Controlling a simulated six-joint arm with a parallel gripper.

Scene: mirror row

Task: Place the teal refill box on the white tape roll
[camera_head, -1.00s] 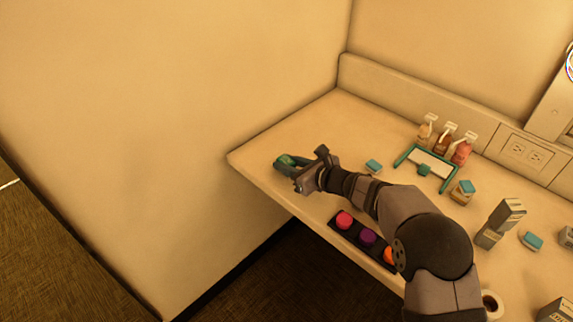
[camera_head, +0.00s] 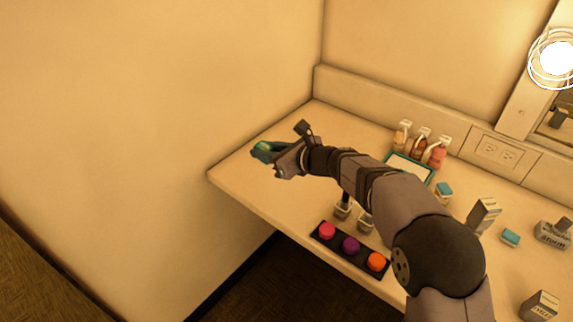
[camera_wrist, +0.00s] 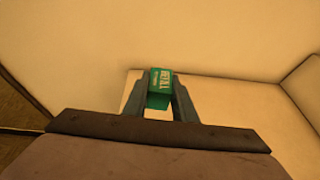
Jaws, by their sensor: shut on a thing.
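My gripper (camera_head: 272,156) is shut on the teal refill box (camera_head: 264,150) near the left corner of the counter. In the wrist view the box (camera_wrist: 160,85) is green with pale lettering and sits between the two fingers (camera_wrist: 162,92). It appears to be held above the counter. The white tape roll does not show in either view now; my arm covers part of the counter at the lower right.
A dark tray (camera_head: 350,249) with pink, purple and orange discs lies at the front edge. The left counter is clear.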

